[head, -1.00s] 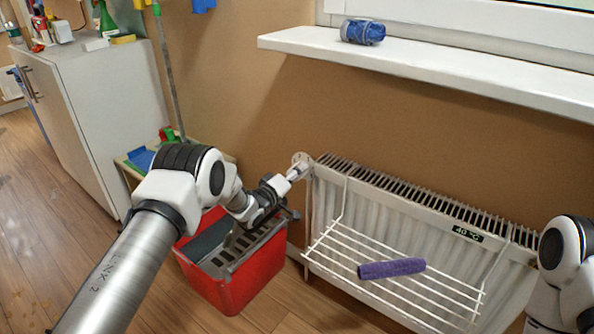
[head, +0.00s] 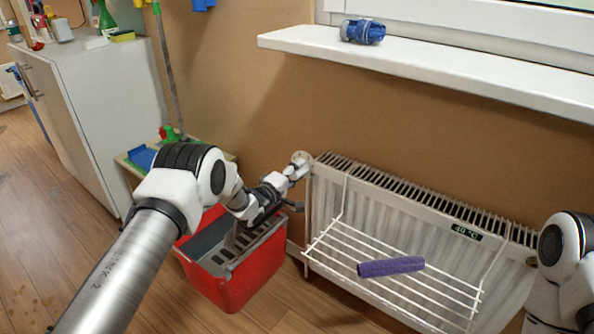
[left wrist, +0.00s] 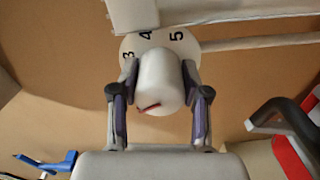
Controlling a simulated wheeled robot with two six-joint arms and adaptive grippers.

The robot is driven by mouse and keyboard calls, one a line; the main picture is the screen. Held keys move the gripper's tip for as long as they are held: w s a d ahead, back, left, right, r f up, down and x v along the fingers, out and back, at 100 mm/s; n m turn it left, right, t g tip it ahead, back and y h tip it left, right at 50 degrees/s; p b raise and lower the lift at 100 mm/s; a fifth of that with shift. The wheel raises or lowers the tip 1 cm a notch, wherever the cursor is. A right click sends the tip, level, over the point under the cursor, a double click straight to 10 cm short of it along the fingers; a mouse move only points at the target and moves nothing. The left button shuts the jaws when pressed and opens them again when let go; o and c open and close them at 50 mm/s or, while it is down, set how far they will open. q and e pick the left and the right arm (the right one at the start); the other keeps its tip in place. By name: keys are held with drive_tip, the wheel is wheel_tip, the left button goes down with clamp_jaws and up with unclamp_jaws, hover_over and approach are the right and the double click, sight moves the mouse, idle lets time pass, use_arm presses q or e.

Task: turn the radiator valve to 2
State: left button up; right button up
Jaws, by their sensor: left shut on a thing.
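The radiator valve (head: 301,158) sits at the left end of the white radiator in the head view, at the tip of my left arm. In the left wrist view its white round knob (left wrist: 156,80) stands in front of a pale dial (left wrist: 182,42) showing 3, 4 and 5. A short red mark shows on the knob's lower part; which number it stands for I cannot tell. My left gripper (left wrist: 159,76) is shut on the knob, one finger on each side; in the head view the gripper (head: 294,170) partly covers the valve. My right gripper is out of view.
A red bucket (head: 255,278) stands on the floor below my left forearm. A white wire rack (head: 340,250) with a purple rolled towel (head: 391,266) hangs on the radiator (head: 385,190). The windowsill (head: 430,65) with a blue roll (head: 363,31) is above. A 40 °C display shows.

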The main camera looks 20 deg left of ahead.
use_arm(q)
drive_tip(key=shift+d, duration=0.15)
drive_tip(key=o, duration=1.2)
drive_tip(key=shift+c, duration=0.2)
